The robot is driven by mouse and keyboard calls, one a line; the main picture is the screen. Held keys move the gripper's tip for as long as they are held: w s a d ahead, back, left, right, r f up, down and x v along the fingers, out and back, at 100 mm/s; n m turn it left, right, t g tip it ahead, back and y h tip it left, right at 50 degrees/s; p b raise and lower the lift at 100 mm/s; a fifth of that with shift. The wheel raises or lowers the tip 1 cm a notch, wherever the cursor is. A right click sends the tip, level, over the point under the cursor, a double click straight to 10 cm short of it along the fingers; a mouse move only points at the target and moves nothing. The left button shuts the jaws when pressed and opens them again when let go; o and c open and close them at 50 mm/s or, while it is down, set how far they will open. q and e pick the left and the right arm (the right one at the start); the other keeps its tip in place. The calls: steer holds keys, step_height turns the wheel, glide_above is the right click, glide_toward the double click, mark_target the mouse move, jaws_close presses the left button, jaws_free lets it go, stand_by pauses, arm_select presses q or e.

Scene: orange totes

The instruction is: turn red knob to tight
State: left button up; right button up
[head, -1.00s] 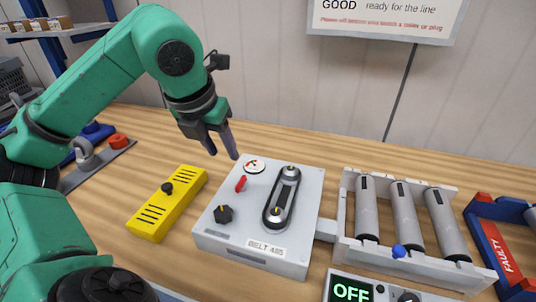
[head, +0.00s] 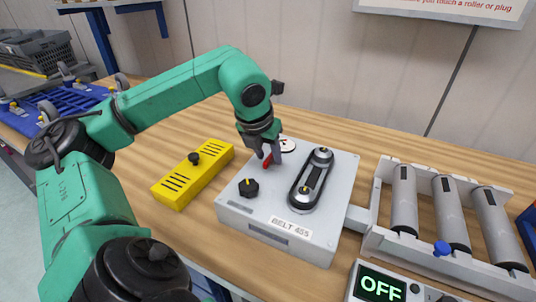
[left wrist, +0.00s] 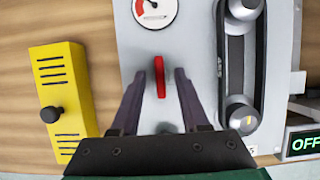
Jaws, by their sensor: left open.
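The red knob (left wrist: 160,77) stands on the grey belt box (head: 262,212), between the round gauge and the black knob (head: 248,188). In the head view the red knob (head: 267,161) is partly covered by my left gripper (head: 272,160). In the left wrist view my left gripper (left wrist: 160,82) is open, with one finger on each side of the red knob and gaps showing on both sides. The gauge (left wrist: 155,10) has a red zone at its left and is partly cut off at the top. My right gripper is not in view.
A yellow box (head: 193,175) with a black knob stands left of the belt box. A belt on two pulleys (head: 311,182) is right of the red knob. Rollers (head: 447,212) and a panel reading OFF (head: 382,286) are further right.

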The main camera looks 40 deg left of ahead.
arm_select(q)
jaws_close()
